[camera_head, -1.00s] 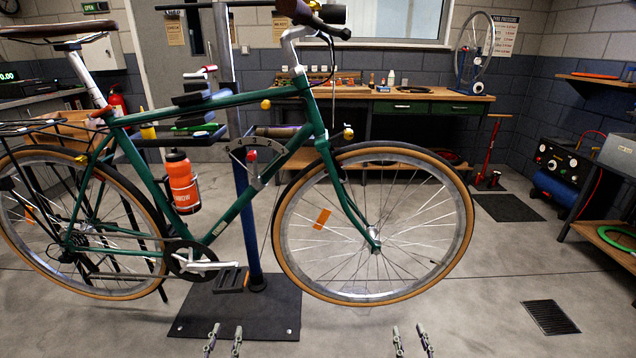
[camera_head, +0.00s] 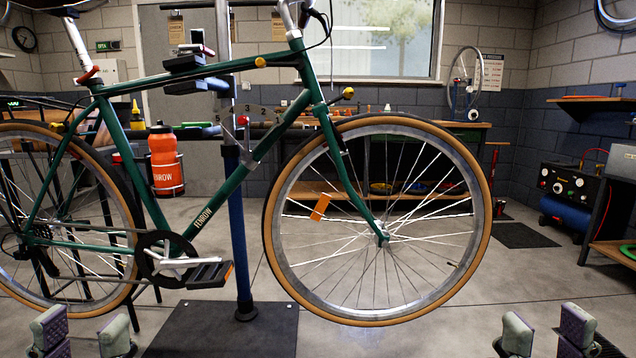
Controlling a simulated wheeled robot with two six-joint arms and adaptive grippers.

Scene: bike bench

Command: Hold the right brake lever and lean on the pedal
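A green bike (camera_head: 217,199) is held on a work stand in front of me, seen from its side with the front wheel (camera_head: 440,262) to the right. The pedal (camera_head: 210,273) sits low on the crank, a dark block with an orange reflector. The handlebar shows only partly at the top edge, and the right brake lever is out of view or cannot be made out. My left gripper (camera_head: 83,338) is open and empty at the bottom left, below the rear wheel. My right gripper (camera_head: 547,334) is open and empty at the bottom right. Both are apart from the bike.
The stand's blue post (camera_head: 244,240) rises from a dark base plate (camera_head: 225,332) under the bike. An orange bottle (camera_head: 164,158) sits on the frame. A workbench stands behind, and a compressor (camera_head: 568,190) is at the right.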

